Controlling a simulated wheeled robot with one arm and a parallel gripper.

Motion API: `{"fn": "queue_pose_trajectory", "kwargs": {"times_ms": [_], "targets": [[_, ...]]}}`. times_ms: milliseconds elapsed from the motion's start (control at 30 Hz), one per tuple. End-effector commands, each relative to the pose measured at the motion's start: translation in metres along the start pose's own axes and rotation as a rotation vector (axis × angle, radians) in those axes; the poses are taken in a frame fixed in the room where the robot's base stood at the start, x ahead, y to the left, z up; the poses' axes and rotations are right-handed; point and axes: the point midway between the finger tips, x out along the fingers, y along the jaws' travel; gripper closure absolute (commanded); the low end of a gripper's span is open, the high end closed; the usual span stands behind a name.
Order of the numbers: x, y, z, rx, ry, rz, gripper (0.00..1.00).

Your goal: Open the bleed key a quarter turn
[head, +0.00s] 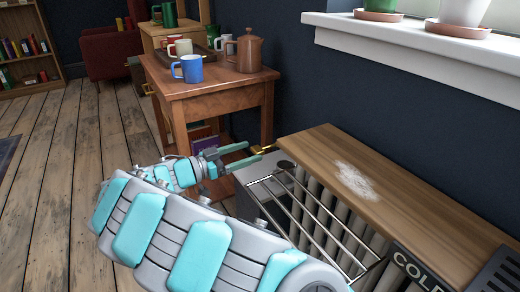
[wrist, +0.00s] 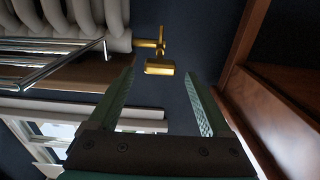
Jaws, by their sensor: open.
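The brass bleed key (wrist: 160,68) sits on a short valve stem at the end of the white radiator (wrist: 100,15). Its flat handle lies crosswise in the wrist view. My gripper (wrist: 160,75) is open, with one finger on each side of the view and the key's handle just beyond the gap between the fingertips. Nothing is held. In the head view the key (head: 264,149) shows small and gold at the radiator's far end, and my gripper (head: 251,153) points at it from the left. I cannot tell the exact remaining distance.
A wooden shelf top (head: 320,160) covers the radiator (head: 345,215), with a chrome rail (head: 310,215) along its front. A wooden side table (head: 205,98) with mugs (head: 188,67) and a brown pot (head: 248,52) stands close behind the gripper. Floor on the left (head: 60,190) is clear.

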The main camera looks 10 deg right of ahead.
Motion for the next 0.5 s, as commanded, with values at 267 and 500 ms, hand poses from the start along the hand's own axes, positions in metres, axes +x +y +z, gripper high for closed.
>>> {"fn": "queue_pose_trajectory", "kwargs": {"times_ms": [267, 500], "targets": [[0.043, 0.002, 0.001, -0.005, -0.001, 0.006, 0.18], [0.065, 0.000, 0.001, -0.001, -0.003, -0.001, 0.18]]}}
